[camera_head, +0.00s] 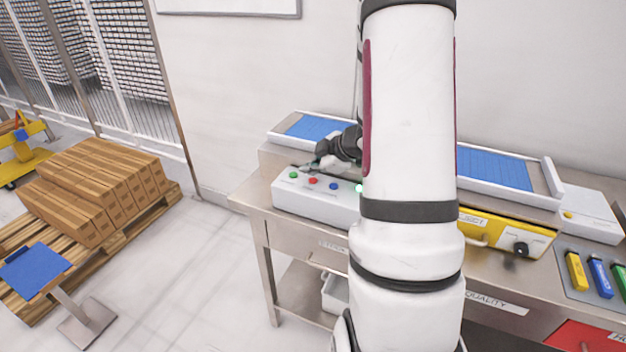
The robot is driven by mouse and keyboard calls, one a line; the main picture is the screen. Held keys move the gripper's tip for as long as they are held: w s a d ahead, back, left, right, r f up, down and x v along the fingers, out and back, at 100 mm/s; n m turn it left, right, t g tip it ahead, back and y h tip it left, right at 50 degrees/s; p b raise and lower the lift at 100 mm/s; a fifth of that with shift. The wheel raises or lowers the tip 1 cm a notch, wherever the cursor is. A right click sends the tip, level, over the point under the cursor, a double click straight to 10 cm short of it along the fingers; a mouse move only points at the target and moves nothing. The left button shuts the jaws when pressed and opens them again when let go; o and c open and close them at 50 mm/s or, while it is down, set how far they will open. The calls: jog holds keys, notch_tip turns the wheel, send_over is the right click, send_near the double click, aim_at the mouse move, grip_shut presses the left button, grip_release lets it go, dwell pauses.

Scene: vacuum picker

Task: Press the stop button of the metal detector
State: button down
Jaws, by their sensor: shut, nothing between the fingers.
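The metal detector's white control box (311,205) stands at the left end of the steel table, in front of a blue conveyor belt (310,128). On its sloped top I see a green button (293,175), a red button (312,181) and a blue button (334,186) in a row. A lit green spot (359,188) shows at the edge of my arm. My gripper (318,163) is shut and empty, just above and behind the red and blue buttons. Whether it touches the box I cannot tell. My arm hides the middle of the machine.
A yellow drawer unit (508,236) with a black knob sits right of my arm. Coloured pens lie in a tray (578,294) at the far right. A pallet (158,205) of cardboard boxes and a blue-topped stand (35,268) are on the floor at left. The floor between is clear.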

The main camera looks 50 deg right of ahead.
aim_at(312, 181)
jog(key=shift+f, duration=0.15)
jog(key=shift+f, duration=0.3)
jog(key=shift+f, duration=0.35)
dwell(1.1)
jog(key=shift+r, duration=0.2)
jog(key=shift+r+p, duration=0.6)
jog(key=shift+p, duration=0.35)
notch_tip(312, 181, up, 3)
jog(key=p, duration=0.3)
jog(key=shift+s, duration=0.1)
jog(key=shift+r+p, duration=0.9)
jog(key=shift+p, duration=0.15)
jog(key=shift+r, duration=0.1)
